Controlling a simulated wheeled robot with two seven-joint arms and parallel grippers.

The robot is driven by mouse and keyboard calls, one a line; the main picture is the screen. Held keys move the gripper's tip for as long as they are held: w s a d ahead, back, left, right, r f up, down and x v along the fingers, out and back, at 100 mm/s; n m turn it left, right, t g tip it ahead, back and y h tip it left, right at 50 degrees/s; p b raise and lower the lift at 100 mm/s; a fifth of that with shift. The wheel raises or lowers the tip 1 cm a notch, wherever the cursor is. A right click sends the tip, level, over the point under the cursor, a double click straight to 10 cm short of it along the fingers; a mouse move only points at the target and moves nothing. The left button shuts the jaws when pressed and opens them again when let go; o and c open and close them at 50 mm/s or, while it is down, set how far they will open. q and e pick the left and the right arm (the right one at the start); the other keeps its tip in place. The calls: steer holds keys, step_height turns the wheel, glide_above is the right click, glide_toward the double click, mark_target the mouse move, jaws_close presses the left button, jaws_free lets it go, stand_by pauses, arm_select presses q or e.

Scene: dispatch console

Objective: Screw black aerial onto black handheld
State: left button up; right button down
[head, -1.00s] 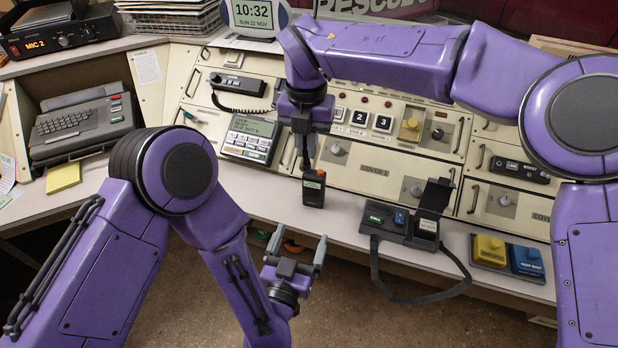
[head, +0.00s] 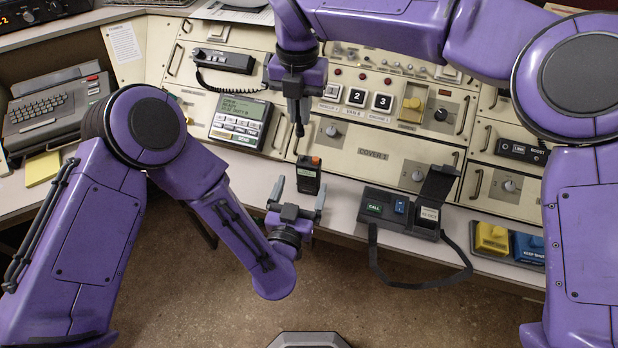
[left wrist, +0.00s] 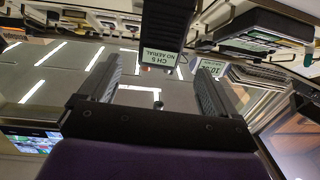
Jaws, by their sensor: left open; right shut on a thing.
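The black handheld (head: 308,178), with an orange patch on top, stands upright on the counter (head: 343,203). It also shows in the left wrist view (left wrist: 160,20), where its display reads "CH 5 NO AERIAL". My left gripper (head: 298,192) is open and empty just in front of the handheld. Its fingers point at the handheld's two sides; I cannot tell whether the tips reach past its front face. My right gripper (head: 298,106) is shut on the black aerial (head: 300,129), which hangs down. The aerial's lower end is apart from the handheld, above and slightly left of its top.
A call unit (head: 400,212) with a raised flap and a loose black strap stands right of the handheld. Yellow (head: 492,238) and blue (head: 529,247) buttons are farther right. The console panel (head: 345,155) rises behind. A keyboard unit (head: 56,110) is at left.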

mark_target(307, 171)
arm_select(q)
steer(key=x, duration=0.7)
steer(key=shift+w, duration=0.2)
steer(key=shift+d, duration=0.1)
steer(key=c, duration=1.5)
arm_select(e)
steer(key=shift+w+d+f, duration=0.1)
steer(key=shift+f, duration=3.25)
